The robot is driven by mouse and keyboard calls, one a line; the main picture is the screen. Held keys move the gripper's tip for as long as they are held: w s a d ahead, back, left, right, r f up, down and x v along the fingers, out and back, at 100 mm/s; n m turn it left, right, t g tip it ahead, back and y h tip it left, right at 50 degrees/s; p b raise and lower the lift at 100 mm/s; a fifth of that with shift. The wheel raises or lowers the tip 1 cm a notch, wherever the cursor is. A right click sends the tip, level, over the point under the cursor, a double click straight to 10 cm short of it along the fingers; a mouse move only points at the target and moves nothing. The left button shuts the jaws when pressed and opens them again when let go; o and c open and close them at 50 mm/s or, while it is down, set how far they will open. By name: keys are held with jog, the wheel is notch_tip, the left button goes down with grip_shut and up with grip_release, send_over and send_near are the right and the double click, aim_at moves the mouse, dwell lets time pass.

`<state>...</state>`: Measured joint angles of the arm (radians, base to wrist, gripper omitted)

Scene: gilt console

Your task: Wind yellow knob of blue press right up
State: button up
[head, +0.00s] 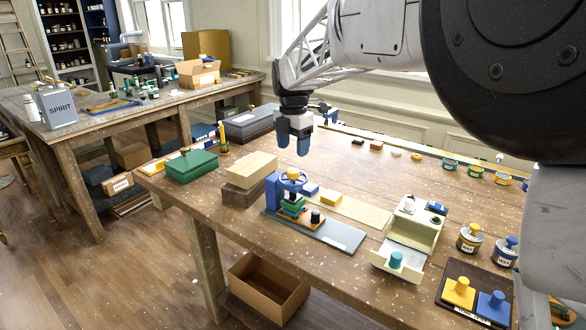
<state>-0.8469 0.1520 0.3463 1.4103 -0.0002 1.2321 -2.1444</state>
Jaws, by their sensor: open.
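The blue press (271,191) stands near the front edge of the workbench, with an upright blue column and a blue wheel at its top. The yellow knob (292,173) sits upright on the wheel. Under the wheel is a green block (291,207) above an orange-brown base; any gap there is too small to judge. My gripper (293,144) points down with blue fingertips, open and empty. In the head view it appears above the yellow knob and apart from it. Its exact distance in depth cannot be told.
A grey-blue plate (343,236) extends right of the press. Stacked blocks (252,169) and a green box (191,167) stand to its left. A cream cabinet (413,222) with an open drawer is at right. Jars (470,239) stand farther right.

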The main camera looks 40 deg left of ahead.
aim_at(293, 170)
jog(key=m, duration=0.6)
jog(key=shift+m, duration=0.4)
jog(key=m, duration=0.6)
jog(key=shift+r+m, duration=0.1)
jog(key=shift+m, duration=0.3)
jog(key=m, duration=0.6)
jog(key=shift+m, duration=0.3)
jog(key=m, duration=0.7)
jog(key=shift+r, duration=0.15)
jog(key=shift+f, duration=3.95)
jog(key=c, duration=0.9)
